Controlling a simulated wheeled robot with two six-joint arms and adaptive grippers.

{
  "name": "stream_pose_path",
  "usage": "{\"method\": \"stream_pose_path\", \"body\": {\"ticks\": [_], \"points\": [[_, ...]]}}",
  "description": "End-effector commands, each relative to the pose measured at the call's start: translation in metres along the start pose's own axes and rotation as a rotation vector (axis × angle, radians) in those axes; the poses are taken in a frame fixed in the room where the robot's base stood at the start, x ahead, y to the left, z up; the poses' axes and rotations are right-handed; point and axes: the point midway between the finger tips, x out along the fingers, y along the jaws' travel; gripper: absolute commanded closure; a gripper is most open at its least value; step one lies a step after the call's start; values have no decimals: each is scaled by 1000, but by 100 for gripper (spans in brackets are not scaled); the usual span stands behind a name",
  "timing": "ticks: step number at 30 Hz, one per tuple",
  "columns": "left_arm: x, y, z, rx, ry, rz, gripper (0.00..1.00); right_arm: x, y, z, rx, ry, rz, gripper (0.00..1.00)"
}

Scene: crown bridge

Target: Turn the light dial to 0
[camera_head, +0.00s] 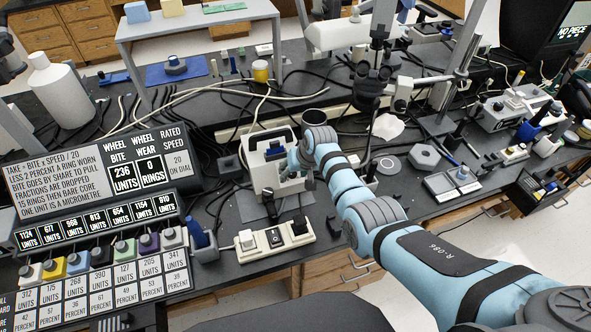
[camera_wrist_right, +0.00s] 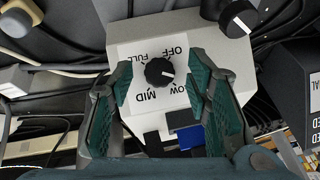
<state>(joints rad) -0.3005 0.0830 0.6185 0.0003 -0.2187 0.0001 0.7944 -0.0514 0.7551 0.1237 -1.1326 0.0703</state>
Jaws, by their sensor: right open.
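The light dial (camera_wrist_right: 159,72) is a round black knob with a white pointer mark on a pale panel (camera_wrist_right: 205,52), printed OFF, LOW, MID and FULL. No 0 mark is legible. The pointer faces right in the wrist view, toward the side between OFF and LOW. My right gripper (camera_wrist_right: 160,88) is open, its green-padded fingers on either side of the dial with gaps to it. In the head view my right gripper (camera_head: 296,178) is at the front of the white box (camera_head: 262,170). My left gripper is not in view.
A second black knob (camera_wrist_right: 238,18) sits at the panel's upper right in the wrist view. A white switch strip (camera_head: 262,243) lies in front of the box. Cables run over the black bench behind. A display board (camera_head: 100,165) stands at left.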

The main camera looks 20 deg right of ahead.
Motion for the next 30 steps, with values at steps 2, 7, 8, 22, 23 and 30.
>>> {"method": "stream_pose_path", "body": {"ticks": [2, 7, 8, 22, 23, 30], "points": [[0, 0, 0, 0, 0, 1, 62, -4, 0, -1, 0, 3, 0, 56], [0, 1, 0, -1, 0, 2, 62, -30, 0, 0, -1, 5, 0, 56], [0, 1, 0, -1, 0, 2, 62, -39, 0, -1, -1, 6, 0, 56], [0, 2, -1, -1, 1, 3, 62, -119, -1, 0, 0, 1, 0, 56], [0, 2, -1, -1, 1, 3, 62, -119, -1, 0, 0, 1, 0, 56], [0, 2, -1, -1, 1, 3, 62, -119, 0, 0, 0, 1, 0, 56]]}}
